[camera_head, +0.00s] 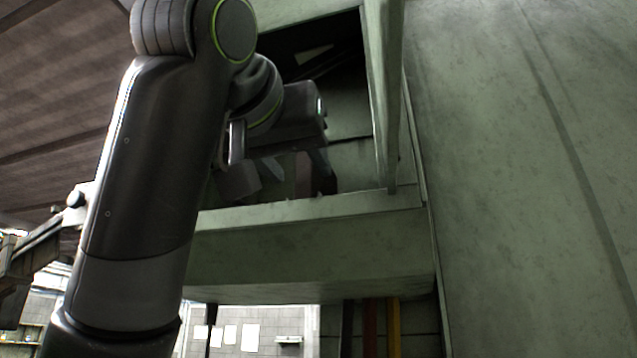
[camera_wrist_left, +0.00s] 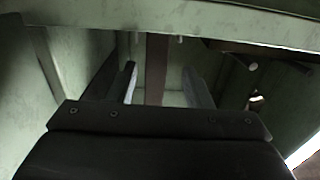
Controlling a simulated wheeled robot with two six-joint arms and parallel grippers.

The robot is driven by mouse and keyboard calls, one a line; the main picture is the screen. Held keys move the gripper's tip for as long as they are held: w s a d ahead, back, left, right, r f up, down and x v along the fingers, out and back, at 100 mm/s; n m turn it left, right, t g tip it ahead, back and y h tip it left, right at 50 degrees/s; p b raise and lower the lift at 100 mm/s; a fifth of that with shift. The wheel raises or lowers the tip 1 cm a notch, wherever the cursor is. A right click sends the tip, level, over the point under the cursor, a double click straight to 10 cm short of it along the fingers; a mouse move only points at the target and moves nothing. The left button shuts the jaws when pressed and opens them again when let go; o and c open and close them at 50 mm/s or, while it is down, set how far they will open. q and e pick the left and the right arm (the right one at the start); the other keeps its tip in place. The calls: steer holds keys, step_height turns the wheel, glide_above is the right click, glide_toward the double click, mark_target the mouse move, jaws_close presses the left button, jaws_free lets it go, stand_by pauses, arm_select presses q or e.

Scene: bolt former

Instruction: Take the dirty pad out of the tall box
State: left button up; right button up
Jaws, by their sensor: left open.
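The tall green box (camera_head: 310,245) has an open upper compartment, and my left arm reaches into it. My left gripper (camera_head: 285,178) is inside the opening, pointing down, with its fingers apart. In the left wrist view, a narrow brown upright strip (camera_wrist_left: 156,68) shows between the open fingers (camera_wrist_left: 164,82). It may be the dirty pad; I cannot tell for sure. A gap shows between it and each finger in that view. Its lower end is hidden behind the gripper body. My right gripper is not in view.
A green upright post (camera_head: 385,95) edges the opening on the right, and a front ledge (camera_head: 310,208) runs below it. A large green panel (camera_head: 530,180) fills the right side. Dark rods (camera_wrist_left: 260,52) show at the right in the wrist view.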

arm_select(q)
steer(key=p+x, duration=0.1)
steer(key=x, duration=0.2)
steer(key=p+x, duration=0.1)
steer(key=shift+w+d+p, duration=0.15)
steer(key=shift+d+p, duration=0.2)
steer(key=shift+w+d, duration=0.1)
steer(key=shift+w, duration=0.2)
steer(key=shift+s, duration=0.15)
steer(key=shift+c, duration=1.2)
steer(key=c, duration=0.7)
jaws_close()
